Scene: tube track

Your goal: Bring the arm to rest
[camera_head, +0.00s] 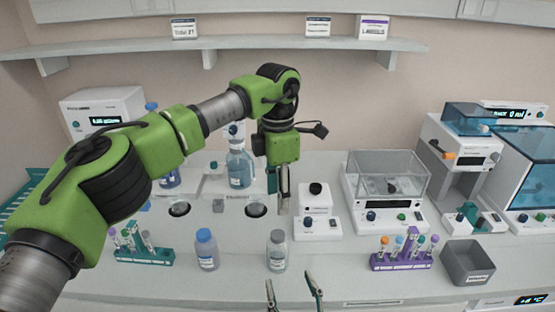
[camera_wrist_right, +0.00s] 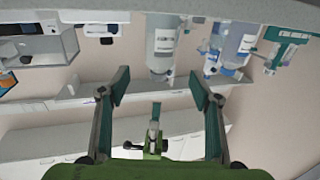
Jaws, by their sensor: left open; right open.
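My left arm reaches in from the left in the head view. Its gripper (camera_head: 282,195) points down over the back of the bench, seen nearly edge-on, with nothing visible in it. My right gripper (camera_head: 292,285) shows only as two spread fingertips at the bottom edge. In the right wrist view its fingers (camera_wrist_right: 158,90) stand wide apart with nothing held between them. A grey-capped bottle (camera_head: 277,250) stands on the bench just beyond the right fingertips; it also shows in the wrist view (camera_wrist_right: 162,45), beyond the fingers.
A blue-capped bottle (camera_head: 206,250) and a teal tube rack (camera_head: 146,256) stand left. A purple tube rack (camera_head: 401,260) and a grey bin (camera_head: 468,262) stand right. Instruments, including a balance (camera_head: 387,190), line the back. A shelf (camera_head: 130,47) runs above.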

